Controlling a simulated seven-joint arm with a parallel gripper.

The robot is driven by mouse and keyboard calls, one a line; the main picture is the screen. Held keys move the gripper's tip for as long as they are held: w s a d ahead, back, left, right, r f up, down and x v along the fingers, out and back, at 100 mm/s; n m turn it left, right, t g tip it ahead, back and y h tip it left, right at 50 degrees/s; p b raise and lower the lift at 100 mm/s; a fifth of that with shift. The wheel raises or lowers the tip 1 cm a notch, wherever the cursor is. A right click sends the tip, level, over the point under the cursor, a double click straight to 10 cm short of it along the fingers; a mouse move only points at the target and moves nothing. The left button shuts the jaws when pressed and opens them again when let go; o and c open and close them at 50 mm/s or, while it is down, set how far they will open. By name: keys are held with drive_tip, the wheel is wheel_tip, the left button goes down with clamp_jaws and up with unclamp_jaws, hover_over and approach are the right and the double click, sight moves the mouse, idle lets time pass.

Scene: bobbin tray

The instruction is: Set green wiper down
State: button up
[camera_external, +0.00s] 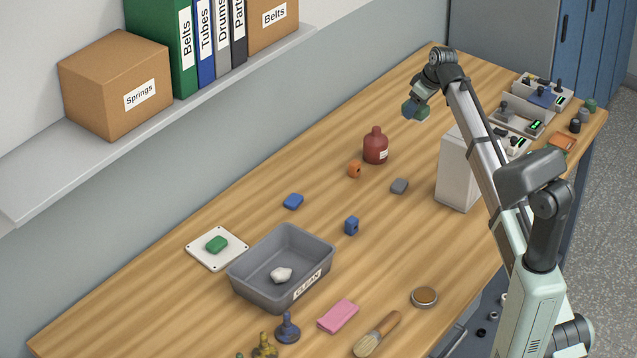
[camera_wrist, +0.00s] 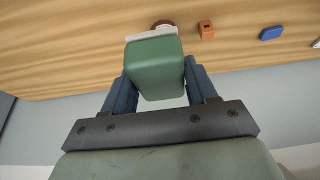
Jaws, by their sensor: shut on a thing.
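My gripper (camera_external: 413,101) is raised above the far part of the table, behind the red-brown bottle. It is shut on the green wiper (camera_external: 423,111). In the wrist view the green wiper (camera_wrist: 158,68) is a green block with a pale layer along its far side. It sits between the two blue fingers of the gripper (camera_wrist: 157,88), clear of the table. A second small green block (camera_external: 217,244) lies on a white square plate (camera_external: 234,262) at the left of the table.
A grey bin (camera_external: 249,284) marked CLEAN holds a white lump (camera_external: 281,275). The red-brown bottle (camera_external: 376,147), an orange block (camera_external: 354,169), a grey block (camera_external: 399,186) and blue blocks (camera_external: 293,201) stand mid-table. A white box (camera_external: 457,176) is at the right.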

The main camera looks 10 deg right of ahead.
drive_tip(key=s+a+f+n+g, duration=0.1)
drive_tip(key=s+a+f+n, duration=0.3)
drive_tip(key=a, duration=1.1)
drive_tip(key=s+a+r+n+g+y, duration=0.15)
drive_tip(key=s+a, duration=0.45)
drive_tip(key=a, duration=0.8)
drive_tip(key=s+a+f+n+g, duration=0.15)
drive_tip(key=s+a+n, duration=0.3)
drive_tip(key=a, duration=1.05)
drive_tip(key=n+g+h, duration=0.2)
drive_tip(key=n, duration=0.6)
hover_over(163, 317)
drive_tip(key=d, duration=0.1)
wheel_tip(163, 317, down, 6)
drive_tip(key=shift+y, duration=0.25)
drive_tip(key=shift+w+f, duration=0.15)
drive_tip(key=shift+f, duration=1.5)
drive_tip(key=shift+w+f, duration=0.15)
drive_tip(key=shift+f, duration=1.5)
drive_tip(key=shift+w+f, duration=0.15)
drive_tip(key=shift+f, duration=1.5)
drive_tip(key=shift+f, duration=0.1)
drive_tip(key=o, duration=1.1)
